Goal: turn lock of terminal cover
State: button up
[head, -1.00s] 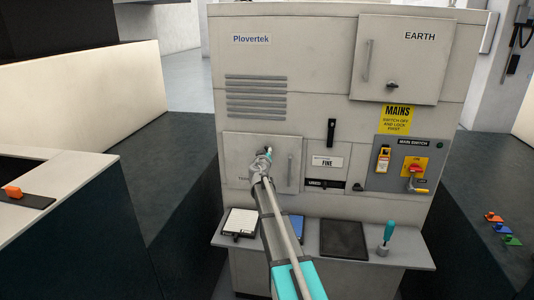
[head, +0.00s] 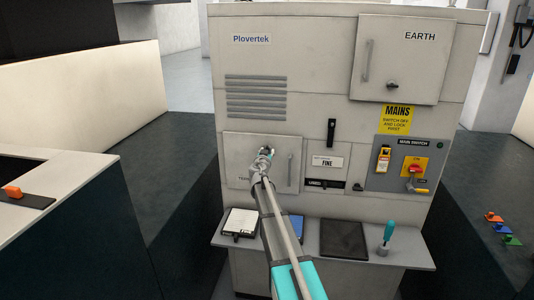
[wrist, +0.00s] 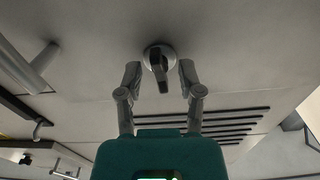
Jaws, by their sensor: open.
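The terminal cover (head: 239,150) is a light grey panel at the lower left of the cabinet, with a vertical bar handle (head: 290,170) on its right side. Its lock (wrist: 158,68) is a round boss with a dark turn knob, in the upper middle of the wrist view. My gripper (wrist: 159,76) is open, with one finger on each side of the lock knob. Small gaps show between the fingers and the knob. In the head view my gripper (head: 266,151) is in front of the cover and hides most of the lock.
A shelf (head: 408,254) juts out below the cover, carrying a white pad (head: 240,222), a dark mat (head: 343,239) and a teal-handled tool (head: 389,231). The main switch panel (head: 405,165) is to the right. Ventilation slots (head: 256,97) lie above the cover.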

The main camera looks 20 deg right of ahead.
jog(key=shift+s, duration=0.1)
jog(key=shift+v, duration=3)
jog(key=shift+a, duration=0.1)
jog(key=v, duration=1.1)
jog(key=shift+s+a, duration=0.25)
jog(key=shift+s, duration=0.1)
